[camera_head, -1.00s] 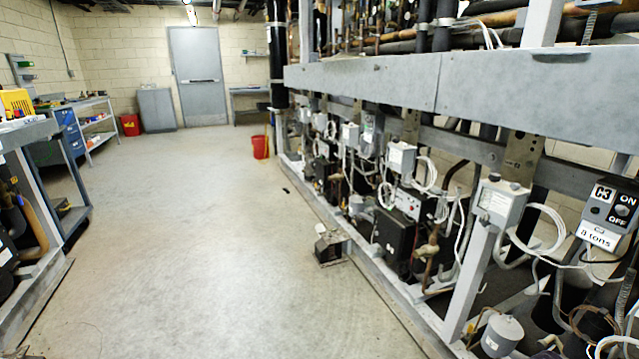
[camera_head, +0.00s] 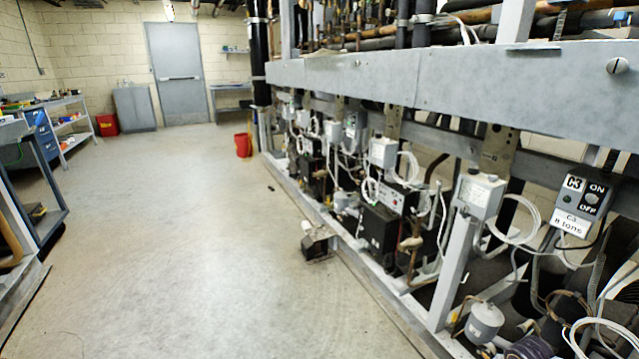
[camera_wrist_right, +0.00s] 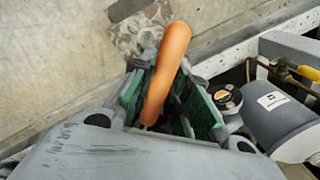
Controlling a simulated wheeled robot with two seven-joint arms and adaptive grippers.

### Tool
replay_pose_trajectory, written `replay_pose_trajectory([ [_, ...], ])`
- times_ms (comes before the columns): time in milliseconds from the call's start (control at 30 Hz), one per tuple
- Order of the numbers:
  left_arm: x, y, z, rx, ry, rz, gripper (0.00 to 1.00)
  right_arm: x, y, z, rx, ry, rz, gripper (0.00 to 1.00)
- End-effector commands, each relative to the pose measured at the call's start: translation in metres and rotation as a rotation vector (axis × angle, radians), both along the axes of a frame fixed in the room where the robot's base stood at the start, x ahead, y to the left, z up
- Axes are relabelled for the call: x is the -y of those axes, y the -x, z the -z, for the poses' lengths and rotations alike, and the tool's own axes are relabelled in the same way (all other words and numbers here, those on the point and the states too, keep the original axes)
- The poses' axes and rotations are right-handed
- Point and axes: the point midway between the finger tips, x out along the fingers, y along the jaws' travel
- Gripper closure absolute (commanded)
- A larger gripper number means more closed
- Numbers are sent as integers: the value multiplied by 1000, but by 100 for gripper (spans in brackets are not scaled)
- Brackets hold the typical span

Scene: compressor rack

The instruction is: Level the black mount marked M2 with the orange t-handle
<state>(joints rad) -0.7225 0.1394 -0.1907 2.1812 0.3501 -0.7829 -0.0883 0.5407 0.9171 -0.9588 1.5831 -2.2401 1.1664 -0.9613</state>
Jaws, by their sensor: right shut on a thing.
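The orange t-handle (camera_wrist_right: 166,72) shows in the right wrist view as a smooth orange grip, with its lower end between the green pads of my right gripper (camera_wrist_right: 165,100). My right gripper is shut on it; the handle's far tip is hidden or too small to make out. A round black piece (camera_wrist_right: 228,98) with a white label and an orange mark lies just right of the gripper. I cannot read its marking, so I cannot tell whether it is the M2 mount. No M2 mark is readable in the head view. My left gripper is not in view.
A grey cylinder (camera_wrist_right: 281,122) with a white label stands right of the black piece. The compressor rack (camera_head: 440,85) fills the right of the head view, with a C3 switch box (camera_head: 582,205). A small block (camera_head: 318,243) lies beside the rack's base. The floor (camera_head: 180,240) is largely clear.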

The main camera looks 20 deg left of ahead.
Motion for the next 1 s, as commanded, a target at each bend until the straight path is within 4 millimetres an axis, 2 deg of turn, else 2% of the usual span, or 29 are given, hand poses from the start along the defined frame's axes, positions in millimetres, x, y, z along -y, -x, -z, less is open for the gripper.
replay_pose_trajectory([
  [367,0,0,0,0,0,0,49,0,1,1,-3,0,-9,100],
  [800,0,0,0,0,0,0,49,0,1,1,-4,0,-193,100],
  [1000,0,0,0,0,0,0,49,0,1,1,-4,0,-211,100],
])
